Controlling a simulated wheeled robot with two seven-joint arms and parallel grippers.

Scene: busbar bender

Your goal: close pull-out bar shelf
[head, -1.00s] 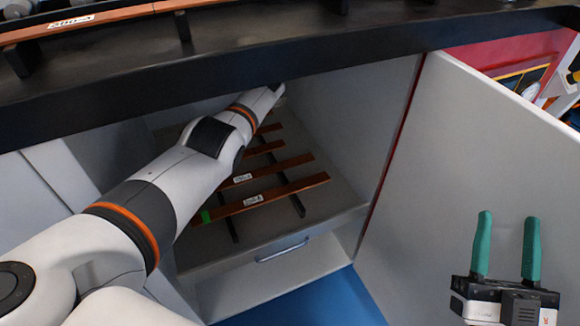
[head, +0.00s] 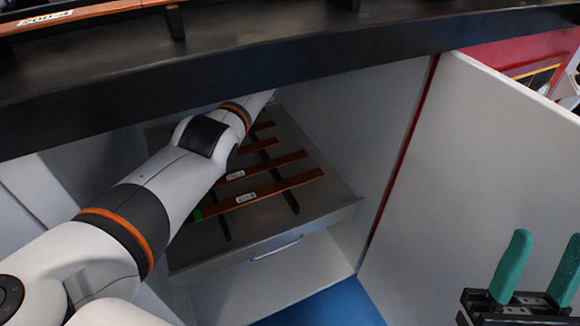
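The pull-out bar shelf (head: 330,216) is a grey tray inside the open cabinet under the black counter. It has a metal handle (head: 275,248) on its front face and carries several copper bars (head: 265,193) on dark supports. My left arm reaches over the shelf into the back of the cabinet. Its gripper end is hidden under the counter edge. My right gripper (head: 536,268) is at the lower right, in front of the open door, with its two green fingers apart and nothing between them. It is well away from the shelf handle.
The white cabinet door (head: 465,170) stands open at the right. The black counter edge (head: 250,88) overhangs the cabinet opening. A blue floor (head: 320,305) shows below. Copper bars with labels (head: 45,19) lie on the counter top.

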